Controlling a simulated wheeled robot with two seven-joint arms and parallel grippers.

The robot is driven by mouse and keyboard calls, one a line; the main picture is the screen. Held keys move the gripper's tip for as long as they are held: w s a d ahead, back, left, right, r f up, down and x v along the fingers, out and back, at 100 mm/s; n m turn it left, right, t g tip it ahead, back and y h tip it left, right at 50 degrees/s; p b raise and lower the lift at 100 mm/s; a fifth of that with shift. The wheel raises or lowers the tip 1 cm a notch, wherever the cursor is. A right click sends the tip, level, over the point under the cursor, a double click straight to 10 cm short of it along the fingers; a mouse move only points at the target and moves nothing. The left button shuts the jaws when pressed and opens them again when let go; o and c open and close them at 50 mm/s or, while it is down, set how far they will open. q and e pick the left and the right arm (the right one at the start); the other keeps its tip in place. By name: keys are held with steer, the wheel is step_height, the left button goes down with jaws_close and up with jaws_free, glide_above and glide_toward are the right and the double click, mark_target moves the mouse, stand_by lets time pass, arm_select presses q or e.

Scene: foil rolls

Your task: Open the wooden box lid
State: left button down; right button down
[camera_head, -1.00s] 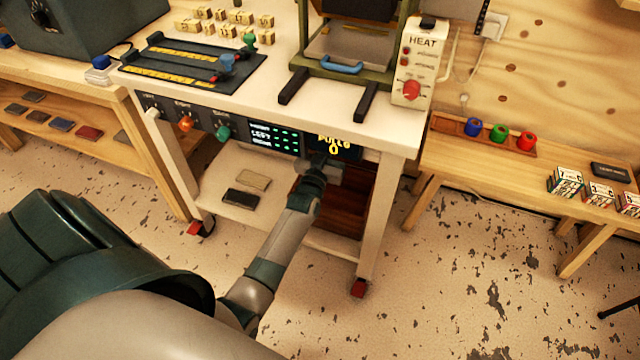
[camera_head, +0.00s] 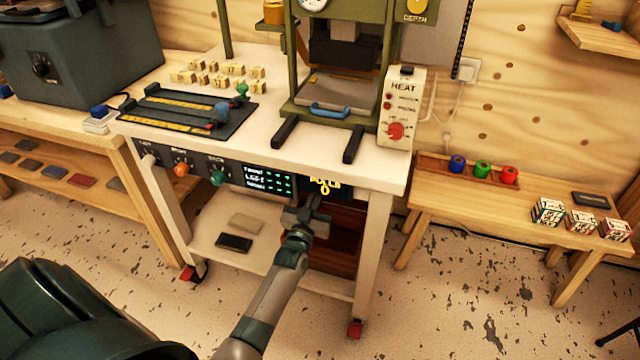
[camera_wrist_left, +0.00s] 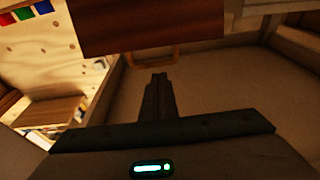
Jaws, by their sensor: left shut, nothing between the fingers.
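The wooden box (camera_head: 338,252) is dark reddish-brown and sits low under the white table, on the right side of the lower shelf. My left arm and gripper hide part of it in the head view. In the left wrist view its wooden side (camera_wrist_left: 150,28) fills the top middle, with a lighter loop handle (camera_wrist_left: 152,62) at its edge. My left gripper (camera_head: 312,208) is shut and empty in front of the box, below the table's front panel. In the wrist view its closed fingers (camera_wrist_left: 158,84) point toward the handle, with a small gap seen between. My right gripper is not in view.
The white table (camera_head: 283,226) stands over the box, with a lit front panel (camera_head: 268,180) and legs on either side. A dark block (camera_head: 234,243) lies on the lower shelf left of the gripper. A wooden bench (camera_head: 500,215) stands to the right. The floor in front is clear.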

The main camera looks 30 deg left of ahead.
arm_select(q)
steer(key=r+v, duration=0.1)
steer(key=v, duration=0.8)
steer(key=shift+s+d+p, duration=0.15)
steer(key=shift+s+p, duration=0.15)
steer(key=shift+s, duration=0.05)
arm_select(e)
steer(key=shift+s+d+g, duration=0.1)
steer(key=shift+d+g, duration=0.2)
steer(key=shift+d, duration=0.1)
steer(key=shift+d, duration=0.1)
